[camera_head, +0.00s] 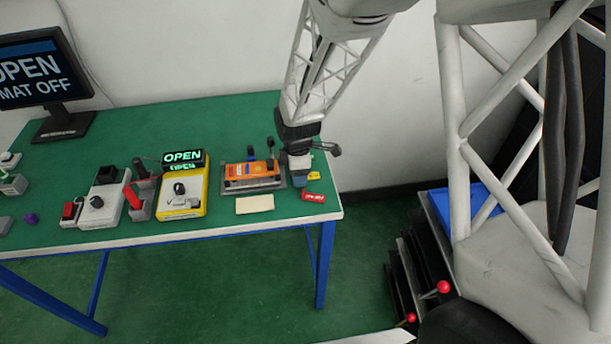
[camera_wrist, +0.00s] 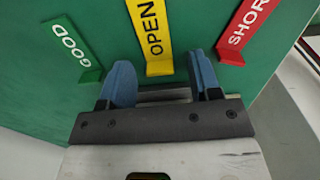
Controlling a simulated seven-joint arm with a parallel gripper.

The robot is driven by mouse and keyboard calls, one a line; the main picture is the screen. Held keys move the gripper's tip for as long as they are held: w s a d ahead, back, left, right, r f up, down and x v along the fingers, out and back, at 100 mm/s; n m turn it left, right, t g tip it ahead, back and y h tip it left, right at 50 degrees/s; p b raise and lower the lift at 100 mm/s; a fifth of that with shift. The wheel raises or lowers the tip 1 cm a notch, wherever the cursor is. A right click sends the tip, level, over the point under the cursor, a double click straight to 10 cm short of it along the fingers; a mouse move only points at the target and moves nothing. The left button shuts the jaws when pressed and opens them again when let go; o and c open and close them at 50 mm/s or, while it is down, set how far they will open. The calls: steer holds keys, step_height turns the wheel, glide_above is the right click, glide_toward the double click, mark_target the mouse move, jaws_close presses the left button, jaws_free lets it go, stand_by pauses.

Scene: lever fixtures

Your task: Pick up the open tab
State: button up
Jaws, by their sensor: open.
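The yellow OPEN tab (camera_wrist: 152,38) lies on the green table top in the wrist view, between the green GOOD tab (camera_wrist: 72,46) on the left and the red SHORT tab (camera_wrist: 243,30) on the right. My gripper (camera_wrist: 160,65) is open, with its blue fingers spread to either side of the near end of the yellow tab. No contact with it shows. In the head view, my gripper (camera_head: 300,178) points down at the table's right end, just left of the yellow tab (camera_head: 314,176). The red tab (camera_head: 313,196) lies in front of it.
An orange fixture (camera_head: 251,171) with levers stands just left of my gripper. A cream block (camera_head: 255,204) lies in front of it. A yellow box (camera_head: 183,196) with a lit OPEN sign (camera_head: 183,157) stands further left. The table's right edge is close to the tabs.

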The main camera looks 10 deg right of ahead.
steer(key=c, duration=1)
steer(key=shift+r, duration=0.2)
steer(key=shift+r, duration=0.55)
step_height(320, 180, up, 2)
steer(key=s+d+r, duration=0.1)
steer(key=s+d, duration=0.1)
steer(key=s, duration=1.3)
steer(key=shift+s+d+r, duration=0.25)
steer(key=shift+s+d, duration=0.1)
steer(key=shift+s, duration=0.05)
